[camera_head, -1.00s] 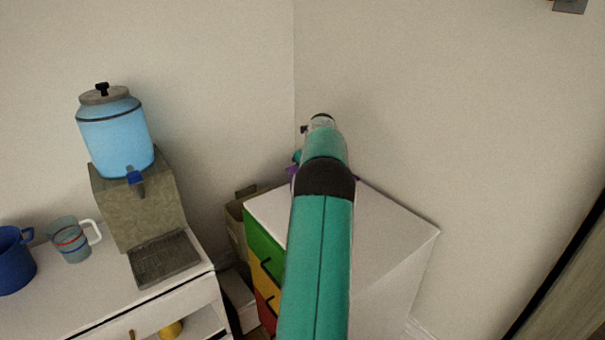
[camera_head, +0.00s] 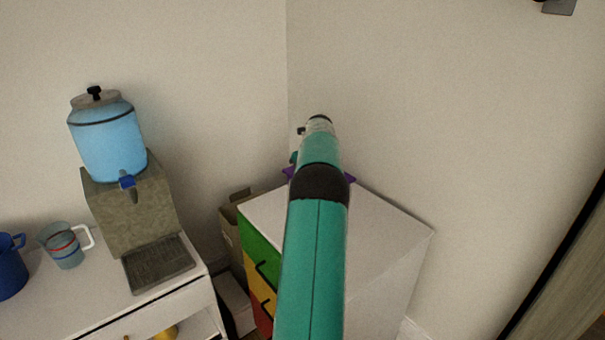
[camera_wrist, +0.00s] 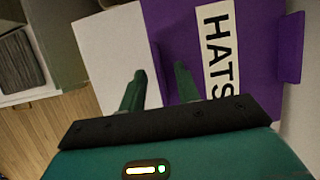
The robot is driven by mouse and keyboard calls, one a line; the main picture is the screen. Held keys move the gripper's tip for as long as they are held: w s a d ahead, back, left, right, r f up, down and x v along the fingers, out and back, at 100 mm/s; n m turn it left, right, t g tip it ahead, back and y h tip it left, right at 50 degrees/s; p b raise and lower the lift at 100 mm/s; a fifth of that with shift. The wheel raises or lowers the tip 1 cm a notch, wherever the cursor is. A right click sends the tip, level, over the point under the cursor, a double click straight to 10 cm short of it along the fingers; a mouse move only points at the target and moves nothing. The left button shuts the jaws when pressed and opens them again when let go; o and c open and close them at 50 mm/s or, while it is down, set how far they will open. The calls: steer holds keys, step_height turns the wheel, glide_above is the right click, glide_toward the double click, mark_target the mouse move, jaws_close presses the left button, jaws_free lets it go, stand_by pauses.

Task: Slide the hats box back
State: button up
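The purple hats box, with a white label reading "HATS", fills the upper right of the wrist view (camera_wrist: 262,50). It sits on the white top of a cabinet (camera_head: 390,225); in the head view my arm hides most of it, and only purple bits (camera_head: 350,179) show on either side. My gripper (camera_wrist: 160,80) has its two dark green fingers apart with nothing clearly held between them. The left finger shows against the white top, the right one against the purple box near its left edge. Whether they touch the box cannot be told.
The cabinet has green, yellow and red drawers and stands in the wall corner. A cardboard box (camera_head: 229,225) is beside it. At left, a white counter (camera_head: 70,305) carries a water dispenser (camera_head: 108,140), a clear mug (camera_head: 62,246) and a blue mug (camera_head: 10,268).

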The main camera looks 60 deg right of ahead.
steer(key=v, duration=1.3)
steer(key=shift+r, duration=0.4)
steer(key=shift+s+a, duration=0.1)
steer(key=shift+a, duration=0.05)
